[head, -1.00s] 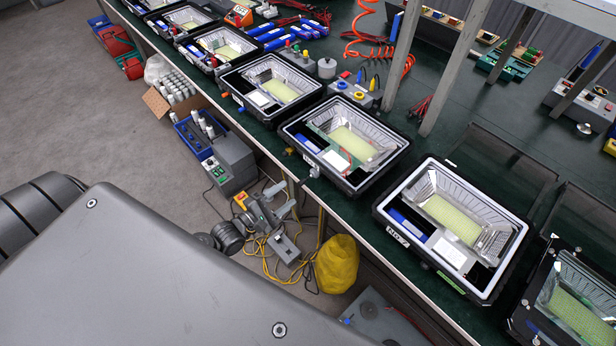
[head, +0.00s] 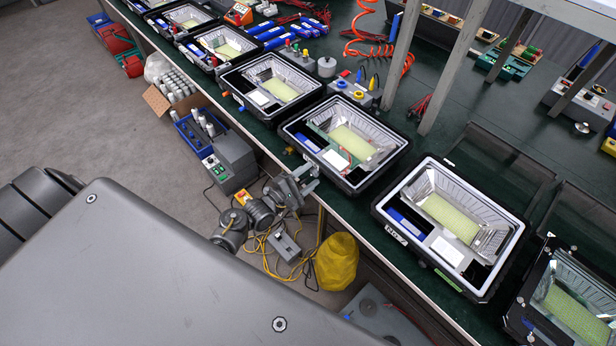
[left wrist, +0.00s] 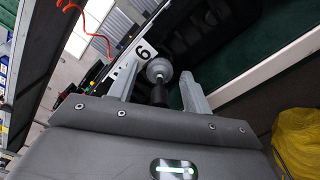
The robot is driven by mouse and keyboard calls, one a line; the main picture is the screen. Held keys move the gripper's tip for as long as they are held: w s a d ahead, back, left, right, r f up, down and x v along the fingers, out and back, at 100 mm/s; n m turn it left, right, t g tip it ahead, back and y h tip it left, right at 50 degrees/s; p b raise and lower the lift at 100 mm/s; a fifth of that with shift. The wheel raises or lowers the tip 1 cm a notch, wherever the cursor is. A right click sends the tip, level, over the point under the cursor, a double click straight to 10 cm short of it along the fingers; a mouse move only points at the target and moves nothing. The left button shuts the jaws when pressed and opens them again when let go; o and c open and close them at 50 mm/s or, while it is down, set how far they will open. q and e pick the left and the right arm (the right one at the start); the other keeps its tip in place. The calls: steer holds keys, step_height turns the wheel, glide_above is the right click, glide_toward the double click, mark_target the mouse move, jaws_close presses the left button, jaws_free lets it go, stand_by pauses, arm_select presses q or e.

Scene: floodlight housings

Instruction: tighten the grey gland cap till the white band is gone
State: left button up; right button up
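The grey gland cap (left wrist: 158,69) shows in the left wrist view on the side of a black floodlight housing marked 6, with a dark cable or stem (left wrist: 159,95) coming from it toward me. I cannot make out a white band for certain. My left gripper (left wrist: 159,72) is open, one finger on each side of the cap, with gaps visible. In the head view the left gripper (head: 307,179) is at the bench edge, in front of a floodlight housing (head: 372,181), and hides the cap there. My right gripper is not in view.
More housings stand in a row along the green bench (head: 440,130), one close at right (head: 398,236). Below the edge are a yellow bag (head: 337,262), a grey machine (head: 232,160) and cables. Grey shelf posts (head: 455,70) rise behind.

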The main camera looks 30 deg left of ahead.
arm_select(q)
steer(key=c, duration=0.9)
